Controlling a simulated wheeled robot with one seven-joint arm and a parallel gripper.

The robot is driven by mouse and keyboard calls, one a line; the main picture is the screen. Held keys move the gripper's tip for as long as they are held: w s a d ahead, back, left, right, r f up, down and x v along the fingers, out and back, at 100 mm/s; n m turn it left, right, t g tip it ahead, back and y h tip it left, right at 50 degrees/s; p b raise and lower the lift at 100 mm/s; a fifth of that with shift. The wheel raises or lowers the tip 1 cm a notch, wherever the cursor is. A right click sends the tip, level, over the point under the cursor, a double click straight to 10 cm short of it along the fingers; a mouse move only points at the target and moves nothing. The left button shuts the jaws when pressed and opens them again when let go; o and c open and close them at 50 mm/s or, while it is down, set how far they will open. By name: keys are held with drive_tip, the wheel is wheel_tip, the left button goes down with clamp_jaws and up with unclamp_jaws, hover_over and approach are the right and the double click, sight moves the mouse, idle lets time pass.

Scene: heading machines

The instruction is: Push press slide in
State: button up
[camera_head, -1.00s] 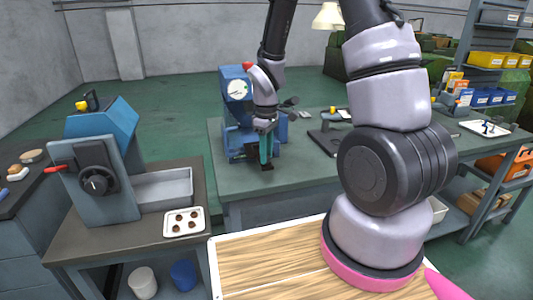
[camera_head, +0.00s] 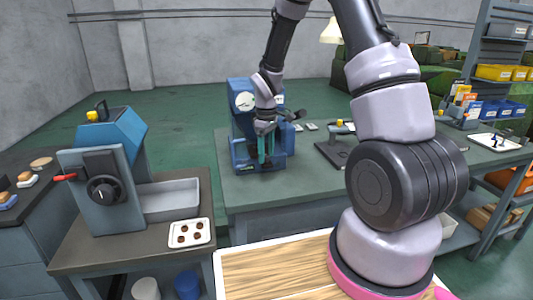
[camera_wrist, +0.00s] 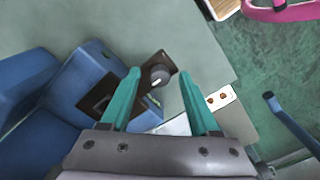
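The blue press (camera_head: 243,103) with a round white gauge stands on the green-grey bench, behind my gripper. In the wrist view its blue body (camera_wrist: 85,85) fills the left side. The slide appears as a dark flat plate (camera_wrist: 97,106) with a round grey knob (camera_wrist: 160,75), sticking out from the blue body. My gripper (camera_wrist: 159,74) is open, its teal fingers spread with the knob showing between their tips. I cannot tell whether they touch it. In the head view my gripper (camera_head: 265,150) hangs in front of the press and hides part of it.
A blue-grey machine (camera_head: 105,165) with a black dial stands at left, beside a white tray (camera_head: 189,233) of brown pieces. A dark stand (camera_head: 330,150) is right of the press. My arm covers the right middle. The bench front (camera_head: 260,195) is clear.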

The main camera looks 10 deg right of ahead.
wheel_tip(320, 180, up, 11)
idle(0.6)
drive_tip(key=shift+f, duration=0.1)
